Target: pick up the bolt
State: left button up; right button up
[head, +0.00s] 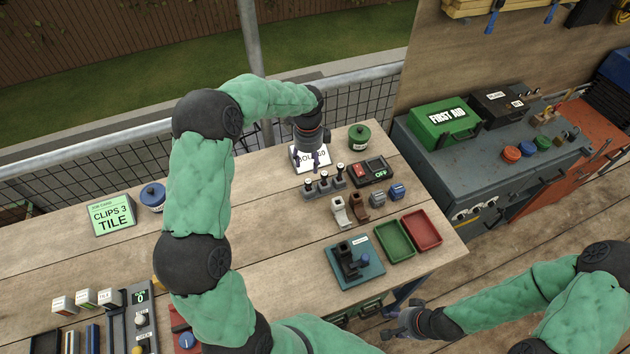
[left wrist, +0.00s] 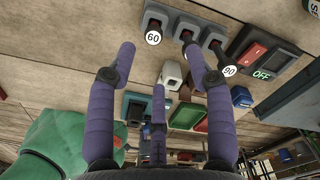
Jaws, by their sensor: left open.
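A rack of three grey sockets (head: 325,187) stands on the bench, each with a dark upright piece with a pale round end. In the left wrist view one round end reads 60, which I take as the bolt (left wrist: 153,38); another reads 90 (left wrist: 230,71). The middle label is hidden by a finger. My left gripper (head: 318,160) is open and empty, fingers down, just behind the rack and over a white card (head: 304,165) reading partly "BOL…60". Its spread fingers also show in the left wrist view (left wrist: 160,50). My right gripper (head: 398,328) hangs past the bench's front edge; its finger opening is unclear.
A switch box reading OFF (head: 368,172) and a green canister (head: 359,137) stand close to the rack. White and brown clips (head: 348,208), a teal fixture (head: 354,262) and green (head: 394,239) and red trays (head: 421,230) lie in front. The left bench middle is clear.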

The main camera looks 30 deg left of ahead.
aim_at(308, 181)
pick_arm(q)
jog(key=shift+s+f, duration=0.3)
jog(key=shift+f, duration=0.3)
notch_tip(308, 181, down, 4)
jog(key=shift+w+f+b, duration=0.1)
jog(key=shift+b, duration=0.3)
jog(key=shift+s+f, duration=0.25)
jog(key=shift+f, duration=0.25)
notch_tip(308, 181, down, 4)
jog(key=shift+s+d+f+b, duration=0.1)
jog(key=shift+b, duration=0.45)
grip_shut()
